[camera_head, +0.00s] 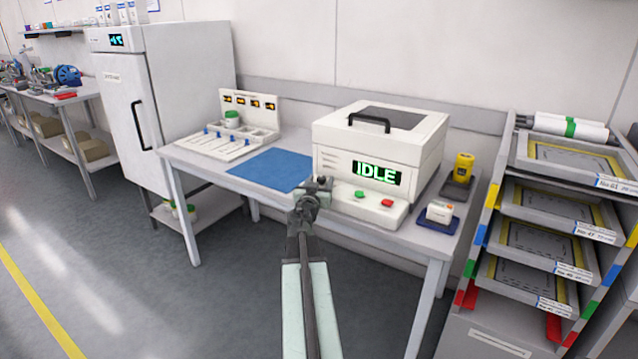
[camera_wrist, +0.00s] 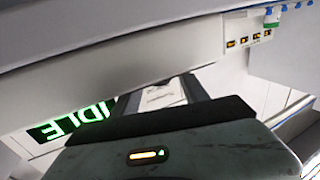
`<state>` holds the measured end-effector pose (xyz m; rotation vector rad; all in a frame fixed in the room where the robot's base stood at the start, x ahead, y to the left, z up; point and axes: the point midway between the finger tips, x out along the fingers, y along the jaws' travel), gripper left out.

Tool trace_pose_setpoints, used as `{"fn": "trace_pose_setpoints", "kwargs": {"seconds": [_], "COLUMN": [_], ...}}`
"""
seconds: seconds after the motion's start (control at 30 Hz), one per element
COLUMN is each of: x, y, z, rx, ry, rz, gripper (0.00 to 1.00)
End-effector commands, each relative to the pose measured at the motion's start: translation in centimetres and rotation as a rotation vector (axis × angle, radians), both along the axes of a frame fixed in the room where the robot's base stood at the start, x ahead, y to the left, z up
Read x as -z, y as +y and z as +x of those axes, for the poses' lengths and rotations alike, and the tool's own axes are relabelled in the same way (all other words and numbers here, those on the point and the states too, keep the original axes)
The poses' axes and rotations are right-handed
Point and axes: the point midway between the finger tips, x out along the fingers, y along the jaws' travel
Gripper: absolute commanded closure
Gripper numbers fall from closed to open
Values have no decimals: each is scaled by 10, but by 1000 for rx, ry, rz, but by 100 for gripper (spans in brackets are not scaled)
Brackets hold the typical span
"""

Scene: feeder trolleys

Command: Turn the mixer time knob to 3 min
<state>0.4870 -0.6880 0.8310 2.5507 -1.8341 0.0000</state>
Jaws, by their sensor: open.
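The mixer (camera_head: 335,135) is a white box with a dark lid window and black handle, standing on the bench. Its green display (camera_head: 377,173) reads IDLE. A green button (camera_head: 359,194) and a red button (camera_head: 387,203) sit on its sloped lower front. My gripper (camera_head: 322,182) is at the left part of that front and covers what lies behind it. I cannot make out the time knob or its setting in either view. In the wrist view my gripper (camera_wrist: 163,88) is open, with pale mixer front between the fingers. The tilted display (camera_wrist: 72,122) is left of them.
A blue mat (camera_head: 268,168) and a white rack (camera_head: 222,140) with a green-lidded jar lie left of the mixer. A yellow device (camera_head: 463,167) and a small white box (camera_head: 440,211) stand to its right. A tray trolley (camera_head: 470,270) stands close on the right. Floor at left is clear.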

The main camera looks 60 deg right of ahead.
Motion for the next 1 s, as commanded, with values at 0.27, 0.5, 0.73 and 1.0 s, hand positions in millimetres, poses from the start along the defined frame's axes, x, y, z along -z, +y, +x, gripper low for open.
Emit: {"fn": "trace_pose_setpoints", "kwargs": {"seconds": [0.27, 0.5, 0.73, 1.0], "x": [0, 0, 0, -1], "y": [2, 2, 2, 0], "z": [1, 2, 6, 14], "rx": [-2, 7, 83, 294], "ry": [0, 0, 0, 1], "rz": [0, 0, 0, -1], "gripper": [95, 100, 100, 100]}}
